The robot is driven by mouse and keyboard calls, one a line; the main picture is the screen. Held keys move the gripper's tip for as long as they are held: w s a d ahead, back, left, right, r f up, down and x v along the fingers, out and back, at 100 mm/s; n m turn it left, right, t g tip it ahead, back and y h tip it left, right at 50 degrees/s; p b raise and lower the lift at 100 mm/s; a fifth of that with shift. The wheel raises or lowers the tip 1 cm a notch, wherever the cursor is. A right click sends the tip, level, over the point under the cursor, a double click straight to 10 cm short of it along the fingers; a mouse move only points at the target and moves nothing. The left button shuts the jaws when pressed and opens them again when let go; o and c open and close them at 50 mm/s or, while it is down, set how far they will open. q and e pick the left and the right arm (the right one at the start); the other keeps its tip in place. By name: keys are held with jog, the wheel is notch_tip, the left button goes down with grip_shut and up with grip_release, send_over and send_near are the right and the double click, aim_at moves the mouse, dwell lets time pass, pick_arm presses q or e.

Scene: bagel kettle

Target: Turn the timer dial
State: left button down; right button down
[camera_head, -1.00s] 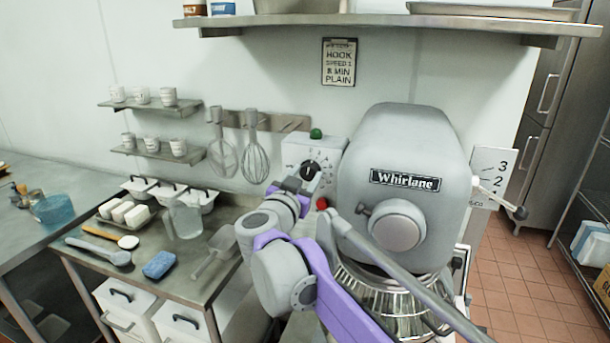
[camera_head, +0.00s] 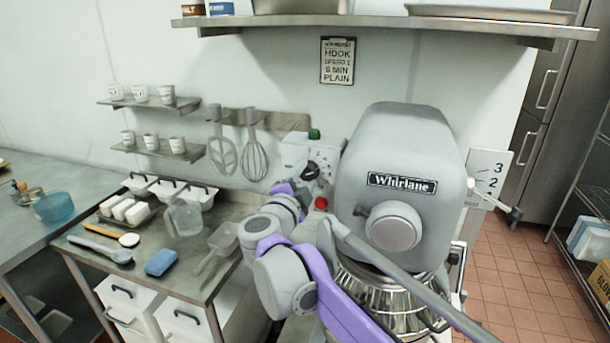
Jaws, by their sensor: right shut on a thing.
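The timer dial (camera_head: 311,170) is a small dark knob on the front of a pale control box (camera_head: 325,152). The box has a green button (camera_head: 314,134) on top and a red button (camera_head: 321,204) below. It sits left of the grey Whirlane mixer (camera_head: 402,145). My right gripper (camera_head: 305,184) is at the dial and shut on it. The purple and grey wrist hides the fingertips and the lower part of the dial. My left gripper is not in view.
The mixer's steel bowl (camera_head: 385,290) is partly behind my right arm. A steel side table (camera_head: 200,270) at left holds a scoop (camera_head: 218,245), a blue sponge (camera_head: 161,262) and a clear jug (camera_head: 184,216). A placard (camera_head: 338,61) hangs above.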

jog(key=m+p, duration=0.1)
jog(key=m, duration=0.4)
jog(key=shift+m, duration=0.4)
jog(key=shift+f, duration=0.1)
dwell(0.3)
jog(key=shift+c, duration=1.6)
grip_release()
jog(key=b+v, duration=0.1)
jog(key=v, duration=0.9)
jog(key=shift+s, duration=0.4)
jog(key=shift+a, duration=0.1)
